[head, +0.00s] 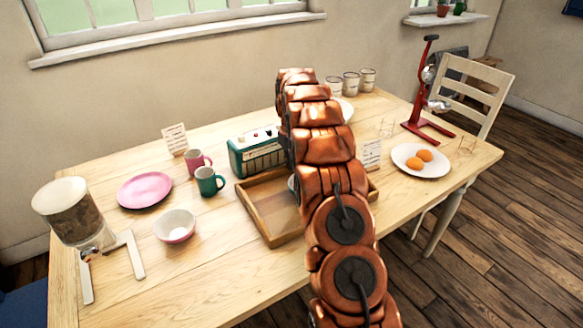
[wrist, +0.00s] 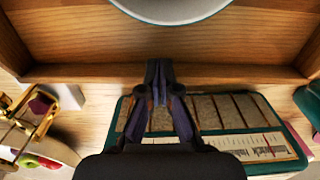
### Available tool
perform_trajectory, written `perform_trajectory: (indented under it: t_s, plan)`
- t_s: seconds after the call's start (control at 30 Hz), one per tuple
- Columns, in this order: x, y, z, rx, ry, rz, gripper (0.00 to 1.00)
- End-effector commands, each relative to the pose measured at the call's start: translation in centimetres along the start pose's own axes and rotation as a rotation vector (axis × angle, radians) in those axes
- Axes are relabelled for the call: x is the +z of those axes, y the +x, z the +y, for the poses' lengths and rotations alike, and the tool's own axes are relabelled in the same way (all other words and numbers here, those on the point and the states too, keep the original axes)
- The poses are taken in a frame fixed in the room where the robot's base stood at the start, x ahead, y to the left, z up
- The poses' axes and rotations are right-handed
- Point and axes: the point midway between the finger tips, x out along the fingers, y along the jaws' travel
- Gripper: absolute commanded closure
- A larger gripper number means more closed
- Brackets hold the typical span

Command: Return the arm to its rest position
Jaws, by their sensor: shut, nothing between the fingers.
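My arm (head: 325,150) stretches from the bottom of the head view up over the table, and its end hides my gripper there. In the wrist view my gripper (wrist: 160,82) has its two fingertips together with nothing between them. It is above the table, over the gap between the wooden tray (wrist: 90,73) and the green radio (wrist: 215,120). The tray also shows in the head view (head: 262,222), partly behind my arm, and the radio (head: 257,152) stands behind it. A pale bowl with a teal rim (wrist: 175,8) sits in the tray.
Left of the tray are a green mug (head: 207,182), pink mug (head: 198,164), pink plate (head: 145,190), bowl (head: 176,228) and dispenser (head: 72,212). Right are a plate with orange items (head: 420,160) and a red stand (head: 425,95). A gilt rack (wrist: 25,125) is near the gripper.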

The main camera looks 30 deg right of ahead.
Motion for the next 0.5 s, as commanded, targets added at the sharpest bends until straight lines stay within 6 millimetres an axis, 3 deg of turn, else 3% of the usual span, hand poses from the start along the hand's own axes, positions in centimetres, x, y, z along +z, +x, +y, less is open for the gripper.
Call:
perform_trajectory:
  t_s: [0.3, 0.5]
  plan:
    - [-0.2, -5.9, -0.2, 0.001, -0.004, 0.002, 1.0]
    - [-0.1, -7.4, -0.3, -0.001, -0.004, -0.001, 1.0]
